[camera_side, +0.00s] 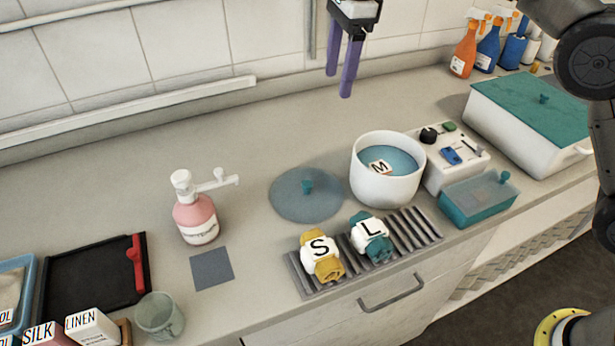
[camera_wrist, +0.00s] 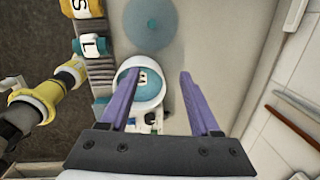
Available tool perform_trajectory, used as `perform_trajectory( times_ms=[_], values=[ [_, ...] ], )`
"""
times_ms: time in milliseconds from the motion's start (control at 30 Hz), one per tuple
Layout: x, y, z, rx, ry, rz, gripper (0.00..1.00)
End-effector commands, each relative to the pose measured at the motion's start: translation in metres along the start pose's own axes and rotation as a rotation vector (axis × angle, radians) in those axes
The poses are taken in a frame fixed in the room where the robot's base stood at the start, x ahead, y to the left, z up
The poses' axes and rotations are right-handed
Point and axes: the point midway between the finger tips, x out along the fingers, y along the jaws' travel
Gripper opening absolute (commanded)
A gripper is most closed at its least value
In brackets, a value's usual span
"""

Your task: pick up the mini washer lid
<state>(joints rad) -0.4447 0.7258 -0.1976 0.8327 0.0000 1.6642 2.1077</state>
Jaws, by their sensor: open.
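The mini washer lid, a flat round translucent blue-grey disc (camera_side: 287,201) with a teal knob on top, lies on the counter left of the washer's white tub (camera_side: 378,190). It also shows at the top of the wrist view (camera_wrist: 136,35). The tub is open and has a teal inside with a piece marked M (camera_side: 380,167). My gripper (camera_side: 340,86) is open and empty, its purple fingers pointing down, high above the counter.
A white control box (camera_side: 455,170) touches or nearly touches the tub's right side. Rolled cloths marked S (camera_side: 329,268) and L (camera_side: 378,250) lie on a ribbed rack in front. A pink pump bottle (camera_side: 195,217) stands left of the lid. The counter behind the lid is clear.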

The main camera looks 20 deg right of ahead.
Motion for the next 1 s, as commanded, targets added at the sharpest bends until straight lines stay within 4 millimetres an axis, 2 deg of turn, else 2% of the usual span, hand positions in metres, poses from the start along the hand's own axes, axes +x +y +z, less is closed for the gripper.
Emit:
perform_trajectory(
  times_ms=[33, 200, 300, 400, 567, 800, 1000],
  values=[
    [0.021, -0.002, 0.015, -0.023, 0.008, 0.018, 0.64],
    [0.071, 0.003, 0.043, -0.07, 0.042, 0.08, 0.64],
    [0.086, 0.008, 0.05, -0.086, 0.055, 0.102, 0.64],
    [0.092, 0.012, 0.053, -0.094, 0.056, 0.105, 0.64],
    [0.113, 0.014, 0.051, -0.093, 0.057, 0.106, 0.64],
    [0.155, 0.018, 0.048, -0.093, 0.057, 0.106, 0.64],
    [0.171, 0.019, 0.047, -0.093, 0.056, 0.104, 0.64]
  ],
)
